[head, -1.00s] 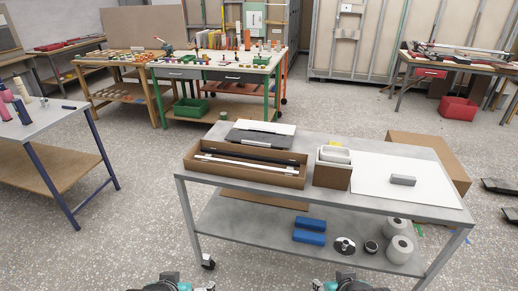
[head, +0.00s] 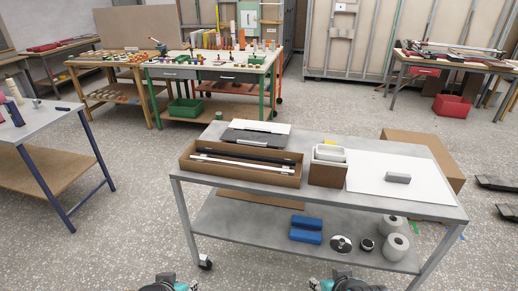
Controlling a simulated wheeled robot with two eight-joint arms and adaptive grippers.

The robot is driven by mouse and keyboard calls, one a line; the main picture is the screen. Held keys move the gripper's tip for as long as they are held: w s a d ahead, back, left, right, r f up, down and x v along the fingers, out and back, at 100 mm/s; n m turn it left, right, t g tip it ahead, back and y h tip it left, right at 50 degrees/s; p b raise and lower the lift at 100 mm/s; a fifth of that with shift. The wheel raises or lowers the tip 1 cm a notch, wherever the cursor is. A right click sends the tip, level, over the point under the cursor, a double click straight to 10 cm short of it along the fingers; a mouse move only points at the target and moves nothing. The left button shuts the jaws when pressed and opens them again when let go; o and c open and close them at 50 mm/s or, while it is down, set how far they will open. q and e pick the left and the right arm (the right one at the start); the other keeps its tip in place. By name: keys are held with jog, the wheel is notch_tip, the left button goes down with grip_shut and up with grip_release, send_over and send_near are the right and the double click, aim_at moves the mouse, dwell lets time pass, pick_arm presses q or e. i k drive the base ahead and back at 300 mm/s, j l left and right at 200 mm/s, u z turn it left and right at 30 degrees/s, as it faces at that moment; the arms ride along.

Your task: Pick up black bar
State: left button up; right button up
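A black bar (head: 246,154) lies lengthwise in an open cardboard box (head: 240,178) on the top of a grey metal cart. A white bar (head: 243,163) lies in front of it in the same box. My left gripper (head: 168,285) and my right gripper (head: 343,284) show only in part at the bottom edge, in front of the cart and well apart from the box. Their fingers cannot be made out, so I cannot tell whether they are open or shut.
The grey cart (head: 330,196) also bears a small cardboard box with white trays (head: 329,154), a white sheet (head: 370,182), a grey block (head: 398,177) and a flat dark case (head: 255,137). Its lower shelf holds blue blocks and rolls. A table (head: 35,130) stands left; floor between is free.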

aim_at(218, 153)
jog(key=i+j, duration=0.6)
jog(key=j, duration=0.25)
jog(key=i+j, duration=0.35)
jog(key=j+z, duration=0.05)
